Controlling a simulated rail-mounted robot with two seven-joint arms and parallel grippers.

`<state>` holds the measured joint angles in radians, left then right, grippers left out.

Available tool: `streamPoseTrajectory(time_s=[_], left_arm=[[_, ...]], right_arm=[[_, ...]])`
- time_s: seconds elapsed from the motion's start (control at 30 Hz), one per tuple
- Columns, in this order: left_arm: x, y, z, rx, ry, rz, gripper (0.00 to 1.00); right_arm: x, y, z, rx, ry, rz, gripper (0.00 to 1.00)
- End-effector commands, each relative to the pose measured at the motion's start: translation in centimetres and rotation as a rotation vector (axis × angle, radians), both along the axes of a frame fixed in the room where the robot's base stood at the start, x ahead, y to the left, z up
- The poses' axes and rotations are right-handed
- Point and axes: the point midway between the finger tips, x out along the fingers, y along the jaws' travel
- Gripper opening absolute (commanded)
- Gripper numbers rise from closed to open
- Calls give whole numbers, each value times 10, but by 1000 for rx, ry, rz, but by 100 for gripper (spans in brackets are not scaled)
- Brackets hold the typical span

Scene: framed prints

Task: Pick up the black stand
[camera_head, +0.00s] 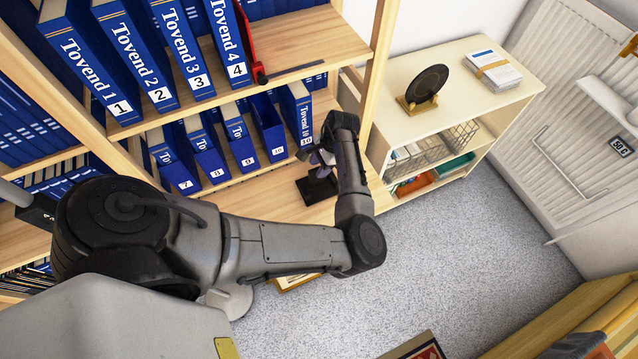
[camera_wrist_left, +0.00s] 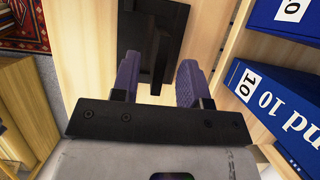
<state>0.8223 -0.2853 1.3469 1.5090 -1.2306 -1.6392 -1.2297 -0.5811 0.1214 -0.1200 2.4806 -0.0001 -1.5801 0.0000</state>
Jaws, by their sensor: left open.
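The black stand (camera_head: 318,190) is on the wooden shelf to the right of the blue binders, partly hidden by my left arm in the head view. In the left wrist view the black stand (camera_wrist_left: 180,22) shows a wide flat part and a narrower raised part that reaches down between the fingers. My left gripper (camera_wrist_left: 158,78) is open, with a purple-grey finger on either side of this narrow part. I see a small gap on the right finger's side; contact on the left is unclear. In the head view the left gripper (camera_head: 321,164) is over the stand, mostly hidden by its wrist.
A wooden upright (camera_head: 377,45) stands beside the shelf. A cream cabinet (camera_head: 450,85) holds a black disc (camera_head: 427,83) on a wooden holder. Grey carpet lies open in front.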

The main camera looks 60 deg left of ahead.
Motion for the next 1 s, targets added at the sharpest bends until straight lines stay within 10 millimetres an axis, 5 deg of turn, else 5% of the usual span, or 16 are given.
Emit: streamPoseTrajectory(time_s=[0.2,0.5,0.9,1.0], left_arm=[[-11,0,-28,-1,2,-1,41],[-14,0,-33,-1,0,0,40],[-13,0,-32,0,0,0,2],[-13,0,-32,0,0,0,0]], right_arm=[[0,0,-7,0,0,0,0],[0,0,-7,0,0,0,0],[0,1,-7,2,0,-2,0],[0,1,-7,2,0,-1,0]])
